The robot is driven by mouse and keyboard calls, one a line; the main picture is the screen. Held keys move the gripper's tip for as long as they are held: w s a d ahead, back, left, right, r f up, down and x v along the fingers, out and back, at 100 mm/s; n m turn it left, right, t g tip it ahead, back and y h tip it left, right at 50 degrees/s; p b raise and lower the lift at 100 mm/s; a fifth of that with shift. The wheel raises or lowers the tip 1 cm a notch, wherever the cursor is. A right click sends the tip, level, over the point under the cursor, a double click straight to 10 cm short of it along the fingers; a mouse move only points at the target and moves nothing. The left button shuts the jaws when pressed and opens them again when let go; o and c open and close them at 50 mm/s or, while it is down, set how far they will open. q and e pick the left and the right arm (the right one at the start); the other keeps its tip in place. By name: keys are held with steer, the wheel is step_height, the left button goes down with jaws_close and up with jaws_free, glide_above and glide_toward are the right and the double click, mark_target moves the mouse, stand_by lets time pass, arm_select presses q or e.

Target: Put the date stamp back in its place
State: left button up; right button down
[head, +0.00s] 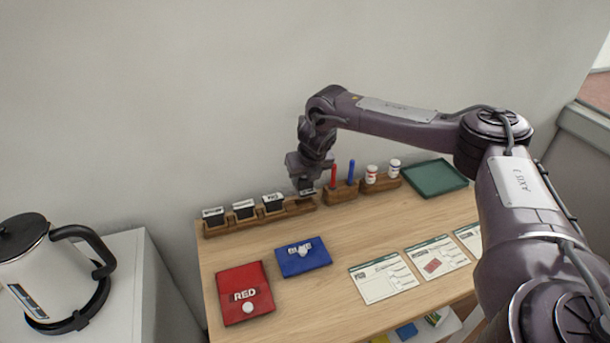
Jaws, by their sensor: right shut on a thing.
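My right gripper (303,178) points down over the right end of the wooden stamp rack (232,228). It is shut on the date stamp (306,192), which shows only as a small dark piece with a pale edge below the jaws. The stamp is at the rack's rightmost place. The gripper hides most of it, so I cannot tell whether it rests in the rack or hangs just above. Three other dark stamps with white labels, a left one (213,213), a middle one (243,207) and a right one (273,202), stand in the rack. My left gripper is out of view.
A wooden holder (341,196) with a red and a blue pen stands close right of the gripper. Beyond are two small bottles (371,174) and a green tray (435,178). Red (244,285) and blue (303,262) pads and several forms (381,279) lie in front. A kettle (40,265) stands left.

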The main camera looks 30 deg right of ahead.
steer(key=shift+f+b, duration=1.05)
steer(key=shift+f, duration=1)
steer(key=c, duration=1.1)
jaws_free()
steer(key=shift+o, duration=0.2)
steer(key=shift+s+r+p, duration=0.2)
steer(key=shift+r+p, duration=0.45)
steer(key=shift+p, duration=0.15)
steer(key=p+v, duration=0.3)
steer(key=v, duration=0.1)
steer(key=shift+f+p, duration=0.1)
steer(key=shift+p, duration=0.3)
steer(key=o, duration=0.6)
steer(key=shift+a, duration=0.1)
